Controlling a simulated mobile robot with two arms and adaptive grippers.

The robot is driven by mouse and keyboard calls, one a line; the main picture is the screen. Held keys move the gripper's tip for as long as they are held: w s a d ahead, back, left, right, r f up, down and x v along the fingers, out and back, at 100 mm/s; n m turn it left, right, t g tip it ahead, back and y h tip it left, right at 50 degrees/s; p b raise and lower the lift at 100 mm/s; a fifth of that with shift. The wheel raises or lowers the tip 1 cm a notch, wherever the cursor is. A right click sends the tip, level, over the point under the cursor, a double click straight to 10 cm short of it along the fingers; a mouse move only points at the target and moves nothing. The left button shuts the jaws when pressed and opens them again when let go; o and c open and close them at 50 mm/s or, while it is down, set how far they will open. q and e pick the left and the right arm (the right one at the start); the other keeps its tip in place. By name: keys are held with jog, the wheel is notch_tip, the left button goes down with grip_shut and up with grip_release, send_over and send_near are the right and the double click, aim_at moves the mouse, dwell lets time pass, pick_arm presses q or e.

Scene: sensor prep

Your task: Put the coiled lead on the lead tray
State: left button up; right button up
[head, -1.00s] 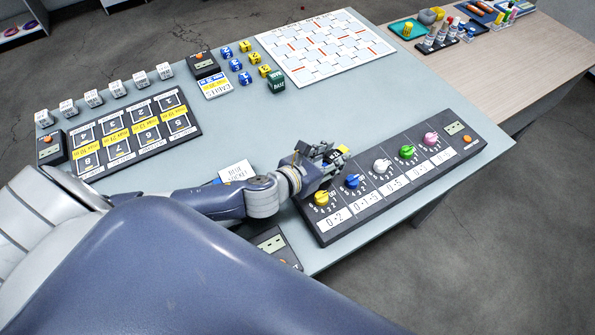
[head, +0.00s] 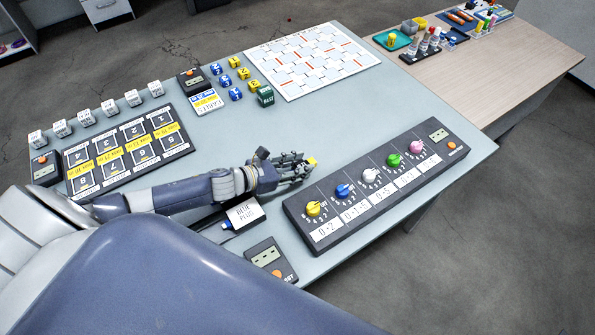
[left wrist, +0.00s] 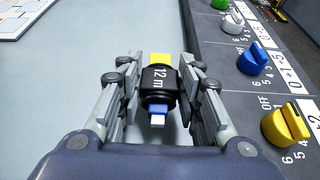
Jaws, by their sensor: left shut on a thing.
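My left gripper (head: 295,168) is above the pale blue-grey table, beside the near-left side of the knob panel. In the left wrist view my left gripper (left wrist: 158,85) is shut on the coiled lead (left wrist: 158,78), a black coil marked "12 m". The lead has a yellow part at its far end and a blue end with a pale tip at the near end. In the head view only the lead's yellow end (head: 312,162) shows clearly past the fingers. I cannot make out which thing is the lead tray. My right gripper is out of view.
The knob panel (head: 440,150) lies along the table's right side. A numbered panel (head: 182,149) lies left, with white cubes behind it. A patterned board (head: 314,60) lies at the back. A wooden table (head: 500,84) holds a teal tray (head: 383,42) and bottles. The middle is clear.

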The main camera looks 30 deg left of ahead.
pick_arm(q)
jog(key=shift+f, duration=1.4)
jog(key=shift+f, duration=0.2)
jog(key=o, duration=1.1)
jog(key=shift+r, duration=0.15)
